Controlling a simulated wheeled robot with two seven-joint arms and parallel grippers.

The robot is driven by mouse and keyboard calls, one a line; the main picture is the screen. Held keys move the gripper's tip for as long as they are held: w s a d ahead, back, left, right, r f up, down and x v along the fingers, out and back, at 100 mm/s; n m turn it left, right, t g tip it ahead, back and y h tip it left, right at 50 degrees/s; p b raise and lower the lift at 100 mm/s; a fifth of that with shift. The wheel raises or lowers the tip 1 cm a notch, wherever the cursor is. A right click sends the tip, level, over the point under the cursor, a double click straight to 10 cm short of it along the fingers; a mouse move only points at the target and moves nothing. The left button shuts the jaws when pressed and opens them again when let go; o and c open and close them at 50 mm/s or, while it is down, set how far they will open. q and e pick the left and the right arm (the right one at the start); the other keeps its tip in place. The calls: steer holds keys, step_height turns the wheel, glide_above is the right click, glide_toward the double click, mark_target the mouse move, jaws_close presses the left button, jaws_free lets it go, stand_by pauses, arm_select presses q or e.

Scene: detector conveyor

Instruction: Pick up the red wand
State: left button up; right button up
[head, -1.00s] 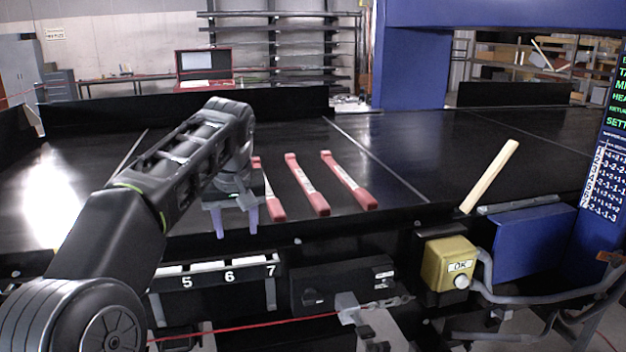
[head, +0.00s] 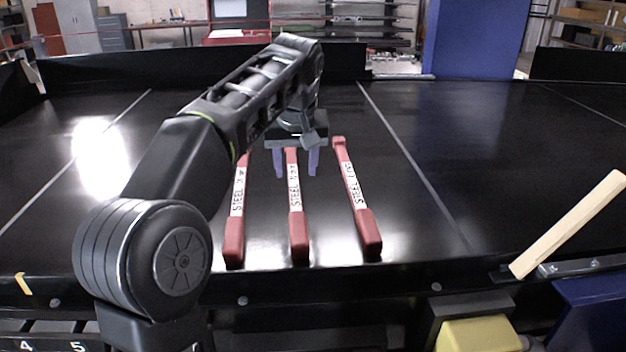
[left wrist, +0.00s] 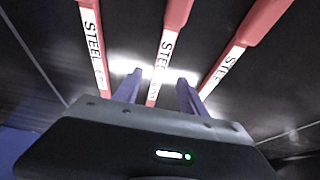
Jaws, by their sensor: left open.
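Three red wands with white labels lettered "STEEL" lie side by side on the black conveyor belt: a left one (head: 236,212), a middle one (head: 295,205) and a right one (head: 356,205). They also show in the left wrist view, the middle wand (left wrist: 172,35) between the other two. My left gripper (head: 296,172) is open and empty. Its two purple fingers are on either side of the middle wand's far part in the head view. I cannot tell how high the fingertips are above the belt. My right gripper is not in view.
A pale wooden stick (head: 568,226) leans up at the belt's right front edge. A yellow box (head: 478,335) is below it. A blue post (head: 476,40) stands at the back. The belt (head: 440,135) is clear right of the wands.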

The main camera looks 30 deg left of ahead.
mark_target(295, 193)
arm_select(q)
steer(key=shift+s, duration=0.2)
steer(key=shift+x, duration=1.3)
steer(key=shift+w, duration=0.1)
steer(key=p+x, duration=0.2)
steer(key=x, duration=0.2)
steer(key=shift+f, duration=0.1)
steer(key=shift+w+a+f, duration=0.15)
steer(key=shift+f, duration=0.35)
steer(key=shift+c, duration=0.3)
jaws_close()
